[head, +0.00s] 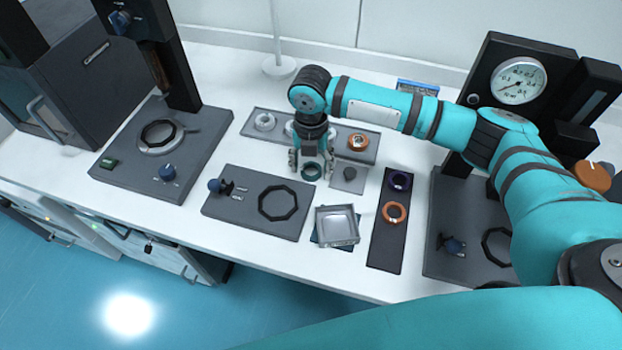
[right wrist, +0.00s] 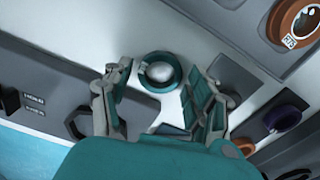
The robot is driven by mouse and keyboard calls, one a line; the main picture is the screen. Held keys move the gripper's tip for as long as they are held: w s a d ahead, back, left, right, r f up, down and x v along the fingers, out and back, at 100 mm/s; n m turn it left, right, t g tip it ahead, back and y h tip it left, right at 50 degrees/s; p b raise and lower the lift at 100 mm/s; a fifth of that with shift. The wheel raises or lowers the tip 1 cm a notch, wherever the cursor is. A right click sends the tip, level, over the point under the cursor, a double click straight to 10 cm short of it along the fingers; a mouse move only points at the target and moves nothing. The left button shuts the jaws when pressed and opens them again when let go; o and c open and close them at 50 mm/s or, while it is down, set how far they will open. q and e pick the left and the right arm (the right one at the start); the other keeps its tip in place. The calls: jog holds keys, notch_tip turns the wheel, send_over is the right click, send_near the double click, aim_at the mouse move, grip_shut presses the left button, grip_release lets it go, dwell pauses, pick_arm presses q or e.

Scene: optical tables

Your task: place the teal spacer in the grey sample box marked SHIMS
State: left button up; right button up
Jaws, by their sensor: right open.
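The teal spacer (head: 312,172) is a small ring lying on the white table top, just below my right gripper (head: 310,164). In the right wrist view the spacer (right wrist: 159,73) lies between the fingertips of my open right gripper (right wrist: 157,88), with room on both sides and no finger visibly touching it. A square grey open box (head: 337,226) stands nearer the front edge, partly on a dark blue mat; I cannot read a mark on it. My left gripper is not in view.
A long grey tray (head: 253,133) with several rings lies behind the spacer. A grey plate (head: 240,211) with a black ring is at the front left. A dark strip (head: 385,240) holding a purple ring (head: 401,181) and an orange ring (head: 394,212) is right of the box.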

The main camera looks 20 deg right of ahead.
aim_at(311, 169)
jog(key=shift+f, duration=0.25)
jog(key=shift+c, duration=0.3)
jog(key=c, duration=0.9)
jog(key=shift+o, duration=0.2)
notch_tip(311, 169, up, 10)
jog(key=shift+b, duration=0.45)
